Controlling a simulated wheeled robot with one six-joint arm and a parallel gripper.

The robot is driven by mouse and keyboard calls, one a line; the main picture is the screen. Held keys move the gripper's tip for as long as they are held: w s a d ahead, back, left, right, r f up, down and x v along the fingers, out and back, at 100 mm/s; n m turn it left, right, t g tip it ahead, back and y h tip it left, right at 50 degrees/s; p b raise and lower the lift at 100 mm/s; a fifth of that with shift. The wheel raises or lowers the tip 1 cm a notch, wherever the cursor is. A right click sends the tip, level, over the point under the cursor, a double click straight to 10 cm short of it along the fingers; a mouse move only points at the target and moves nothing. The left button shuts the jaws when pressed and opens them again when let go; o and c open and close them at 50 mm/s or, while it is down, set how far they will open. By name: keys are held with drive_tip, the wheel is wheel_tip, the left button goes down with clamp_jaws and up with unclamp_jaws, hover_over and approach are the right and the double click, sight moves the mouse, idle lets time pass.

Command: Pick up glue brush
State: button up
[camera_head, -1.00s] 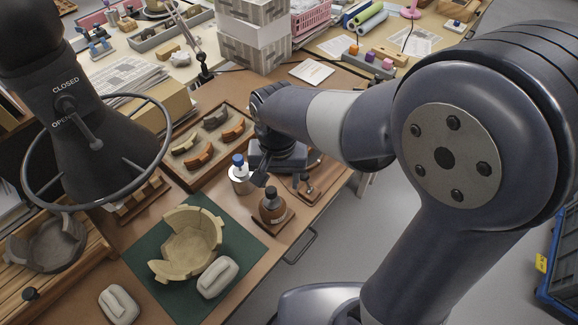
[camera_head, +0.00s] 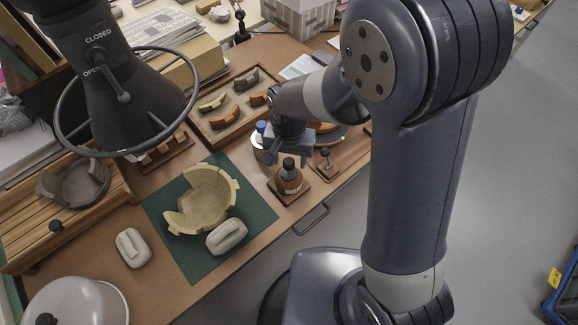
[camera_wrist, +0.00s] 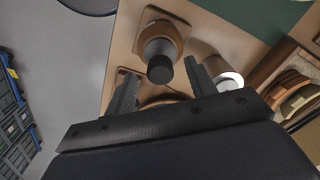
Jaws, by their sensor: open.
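A brown glue bottle (camera_head: 290,180) with a black cap stands upright on a small wooden base near the table's front edge. In the wrist view the bottle (camera_wrist: 160,40) shows from above, its black cap (camera_wrist: 160,69) between the tips of my gripper (camera_wrist: 159,72). The fingers are spread apart and empty, and I cannot tell their height above the cap. In the head view my gripper (camera_head: 284,152) is just behind the bottle. I see no separate bristles or handle; whether the black cap is the glue brush's top, I cannot tell.
A blue-topped container (camera_head: 260,128) stands close left of my gripper. A small tool on a wooden block (camera_head: 326,166) is to the right. A sherd bowl (camera_head: 205,200) rests on the green mat (camera_head: 262,212). A sherd tray (camera_head: 207,135) lies behind.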

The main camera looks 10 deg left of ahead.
sight(289, 173)
drive_tip(key=shift+f, duration=1.25)
drive_tip(key=c, duration=0.9)
drive_tip(key=shift+o, duration=0.2)
